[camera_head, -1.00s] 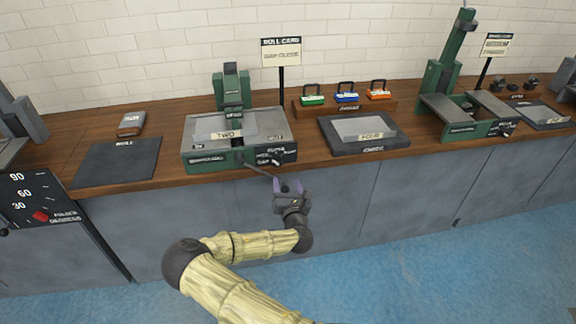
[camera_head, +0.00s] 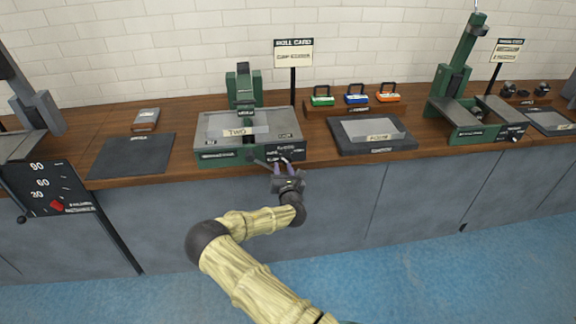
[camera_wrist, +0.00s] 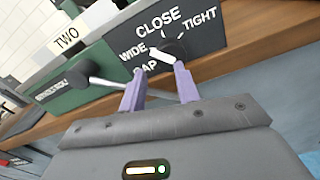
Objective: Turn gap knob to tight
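The gap knob (camera_wrist: 173,48) is dark with a white pointer and sits on the front panel of a green and grey machine (camera_head: 222,155). In the wrist view, the panel reads WIDE at left, CLOSE above and TIGHT at right. The white pointer lies on the knob's left side, towards WIDE; its exact setting is hard to tell. My gripper (camera_wrist: 160,74) is open and empty, its two purple fingers apart just below and in front of the knob. Contact cannot be told. In the head view, my gripper (camera_head: 284,169) is at the machine's front right and partly hides the panel.
A metal lever (camera_wrist: 115,87) sticks out left of the knob, close to my left finger. A card sign (camera_head: 293,53) stands behind the machine. A dark tray (camera_head: 385,147) lies to the right and a dark mat (camera_head: 130,157) to the left on the wooden counter.

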